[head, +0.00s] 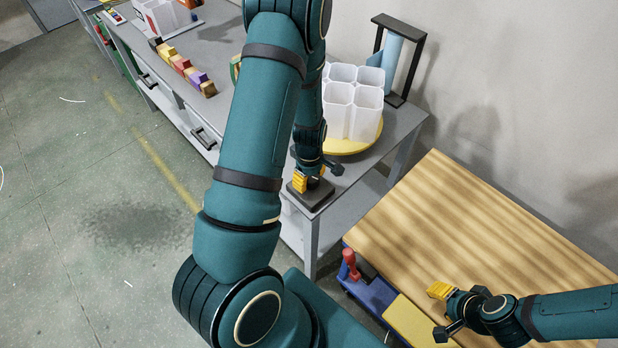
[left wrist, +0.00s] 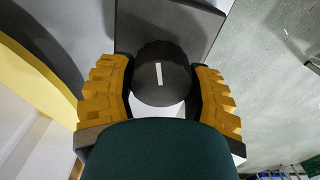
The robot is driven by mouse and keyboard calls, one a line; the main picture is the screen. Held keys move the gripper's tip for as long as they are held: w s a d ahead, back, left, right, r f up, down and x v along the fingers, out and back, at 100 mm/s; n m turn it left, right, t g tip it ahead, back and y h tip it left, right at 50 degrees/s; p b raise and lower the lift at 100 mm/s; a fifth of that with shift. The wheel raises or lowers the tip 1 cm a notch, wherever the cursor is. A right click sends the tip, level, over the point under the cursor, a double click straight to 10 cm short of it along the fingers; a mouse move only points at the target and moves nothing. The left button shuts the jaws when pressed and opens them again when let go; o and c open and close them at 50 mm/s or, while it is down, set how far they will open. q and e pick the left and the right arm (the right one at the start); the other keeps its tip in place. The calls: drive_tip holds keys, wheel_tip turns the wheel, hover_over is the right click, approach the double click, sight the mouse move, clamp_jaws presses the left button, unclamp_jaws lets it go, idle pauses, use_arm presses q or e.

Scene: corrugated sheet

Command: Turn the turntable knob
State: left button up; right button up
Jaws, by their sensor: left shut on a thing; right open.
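The dark round knob (left wrist: 162,85) with a white mark line sits on a grey square base (left wrist: 200,25). In the head view the base (head: 313,199) is at the near corner of the grey bench, and the knob is mostly hidden by my gripper. My left gripper (head: 308,183) points down over it. In the left wrist view its yellow ribbed fingers (left wrist: 162,95) are on both sides of the knob, shut on it. The yellow turntable (head: 348,147) carries several white translucent cups (head: 353,100). My right gripper (head: 440,310) is open and empty over the wooden table.
The grey bench (head: 215,42) holds a row of coloured blocks (head: 183,67) and a black stand with a blue roll (head: 393,57) behind the turntable. The wooden table (head: 480,235) is mostly bare. A blue bin (head: 368,292) with a red-handled tool (head: 350,262) stands beside it.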

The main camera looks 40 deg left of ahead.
use_arm(q)
drive_tip(key=m, duration=0.5)
drive_tip(key=shift+w+m+b, duration=0.1)
drive_tip(key=shift+m+b, duration=0.2)
drive_tip(key=shift+b, duration=0.1)
drive_tip(key=m+b, duration=0.1)
drive_tip(key=m, duration=0.4)
drive_tip(key=shift+w+d, duration=0.1)
drive_tip(key=shift+d, duration=0.05)
use_arm(e)
drive_tip(key=shift+s+f, duration=0.25)
drive_tip(key=shift+f, duration=0.7)
use_arm(q)
drive_tip(key=m+b, duration=0.1)
drive_tip(key=m, duration=0.4)
drive_tip(key=shift+d+m, duration=0.1)
drive_tip(key=shift+m, duration=0.3)
drive_tip(key=shift+d+m, duration=0.1)
drive_tip(key=shift+m, duration=2.2)
use_arm(e)
drive_tip(key=shift+s+f, duration=0.25)
drive_tip(key=shift+f, duration=0.5)
use_arm(q)
drive_tip(key=o, duration=1.2)
use_arm(e)
drive_tip(key=shift+a, duration=0.1)
